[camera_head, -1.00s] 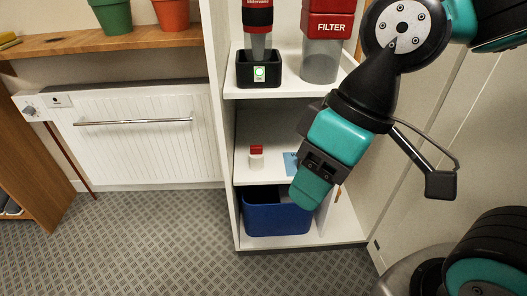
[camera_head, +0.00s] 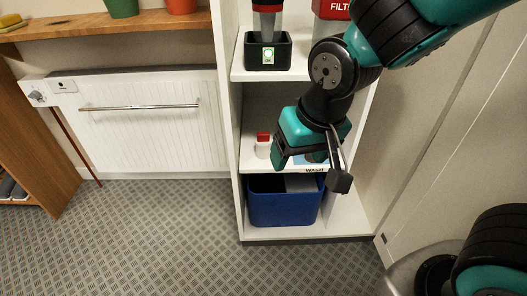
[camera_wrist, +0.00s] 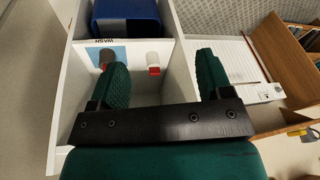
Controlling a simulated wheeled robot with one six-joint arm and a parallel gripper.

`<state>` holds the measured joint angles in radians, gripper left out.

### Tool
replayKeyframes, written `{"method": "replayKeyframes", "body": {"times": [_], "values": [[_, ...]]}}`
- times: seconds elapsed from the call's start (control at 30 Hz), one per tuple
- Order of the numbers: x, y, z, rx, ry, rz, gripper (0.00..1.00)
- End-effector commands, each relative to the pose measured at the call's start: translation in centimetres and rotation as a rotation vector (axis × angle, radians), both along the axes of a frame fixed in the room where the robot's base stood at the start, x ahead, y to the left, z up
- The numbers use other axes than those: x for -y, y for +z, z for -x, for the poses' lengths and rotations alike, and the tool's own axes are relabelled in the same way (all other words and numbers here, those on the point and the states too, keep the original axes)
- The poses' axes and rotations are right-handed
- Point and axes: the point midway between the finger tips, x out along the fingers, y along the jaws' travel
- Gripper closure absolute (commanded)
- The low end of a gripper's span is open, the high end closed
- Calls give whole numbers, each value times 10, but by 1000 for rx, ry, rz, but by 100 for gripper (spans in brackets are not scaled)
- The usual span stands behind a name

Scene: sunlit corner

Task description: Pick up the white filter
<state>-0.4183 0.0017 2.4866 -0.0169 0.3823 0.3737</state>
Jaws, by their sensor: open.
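The white filter (camera_head: 263,149) has a red cap and stands on the white middle shelf, left of my gripper in the head view. In the wrist view the white filter (camera_wrist: 153,58) shows between the two finger lines, apart from both fingers. My gripper (camera_head: 281,158) is in front of the shelf. It is open and empty in the wrist view (camera_wrist: 162,64). A grey piece with red (camera_wrist: 106,58) stands on a blue square by the WASH label, partly behind the left finger. My gripper hides it in the head view.
A blue bin (camera_head: 283,206) stands on the shelf below. Above, a black holder (camera_head: 267,52) and a red-topped FILTER container (camera_head: 331,9) stand on the upper shelf. The side panels (camera_head: 227,130) flank the shelf. The floor to the left is clear.

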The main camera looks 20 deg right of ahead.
Motion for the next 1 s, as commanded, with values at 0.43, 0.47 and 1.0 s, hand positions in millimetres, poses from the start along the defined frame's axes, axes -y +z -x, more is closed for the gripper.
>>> {"method": "replayKeyframes", "body": {"times": [0.43, 0.47, 1.0], "values": [[3, -121, -151, 805, -395, 223, 28], [-1, -121, -153, 836, -386, 217, 28], [10, -151, -234, 923, -362, 193, 28]]}}
